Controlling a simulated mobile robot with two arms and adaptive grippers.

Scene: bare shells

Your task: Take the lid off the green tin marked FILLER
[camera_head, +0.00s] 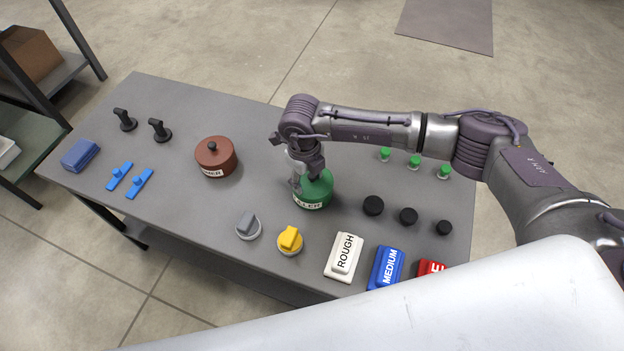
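The green tin (318,194) stands upright on the grey table (190,113), right of its middle. Its white label shows part of the word FILLER at the front. My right gripper (303,188) is over the left side of the tin's top, pointing down. The gripper and wrist cover the middle of the top, so the lid's knob is hidden. I cannot tell whether the fingers touch the lid or are closed on it. My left gripper is not in view.
A brown lidded tin (215,158) stands to the left. Grey (248,227) and yellow (290,240) knobs sit in front. Blocks marked ROUGH (343,257) and MEDIUM (386,268), a red block (431,268), black knobs (408,216) and green-capped items (414,161) lie right.

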